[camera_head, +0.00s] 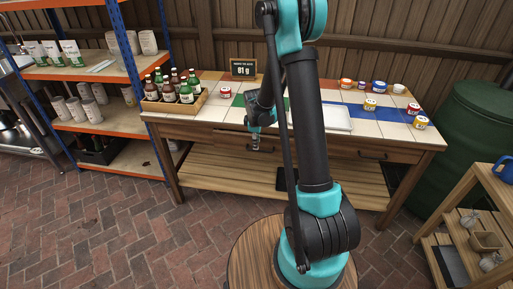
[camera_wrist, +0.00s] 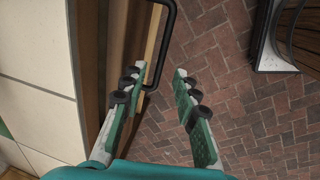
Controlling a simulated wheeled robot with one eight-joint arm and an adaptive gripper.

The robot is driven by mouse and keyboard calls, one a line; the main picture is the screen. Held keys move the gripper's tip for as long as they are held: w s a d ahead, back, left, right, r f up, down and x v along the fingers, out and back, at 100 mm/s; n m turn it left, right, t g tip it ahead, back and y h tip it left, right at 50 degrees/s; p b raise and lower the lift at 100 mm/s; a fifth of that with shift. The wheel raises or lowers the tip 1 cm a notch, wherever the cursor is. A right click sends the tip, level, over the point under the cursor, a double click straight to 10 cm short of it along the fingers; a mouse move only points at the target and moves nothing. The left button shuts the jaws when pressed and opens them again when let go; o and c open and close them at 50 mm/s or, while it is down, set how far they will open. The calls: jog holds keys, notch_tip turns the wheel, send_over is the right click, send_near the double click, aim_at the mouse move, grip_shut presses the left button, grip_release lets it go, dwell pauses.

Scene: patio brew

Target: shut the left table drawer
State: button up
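The table (camera_head: 180,127) has a tiled top and drawers in its front. The left drawer (camera_head: 215,137) is partly hidden by my arm in the head view. In the wrist view a pale wooden edge, which looks like the top of the drawer front (camera_wrist: 152,45), stands out from the table edge, so the drawer appears a little open. Its black bar handle (camera_wrist: 170,30) is beside my left finger's tip; I cannot tell whether they touch. My gripper (camera_wrist: 157,75) is open, fingers apart with brick floor showing between them. In the head view my gripper (camera_head: 255,145) hangs at the table's front.
A crate of bottles (camera_head: 172,106), a scale display (camera_head: 243,68), a white tray (camera_head: 335,118) and several jars (camera_head: 370,104) stand on the table. A shelf rack (camera_head: 110,120) is left; a green barrel (camera_head: 475,125) is right.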

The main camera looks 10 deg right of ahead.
jog(key=shift+w+d+f, duration=0.1)
jog(key=shift+w+f, duration=0.1)
jog(key=shift+f, duration=0.8)
jog(key=shift+w+f, duration=0.15)
jog(key=shift+f, duration=0.8)
grip_shut()
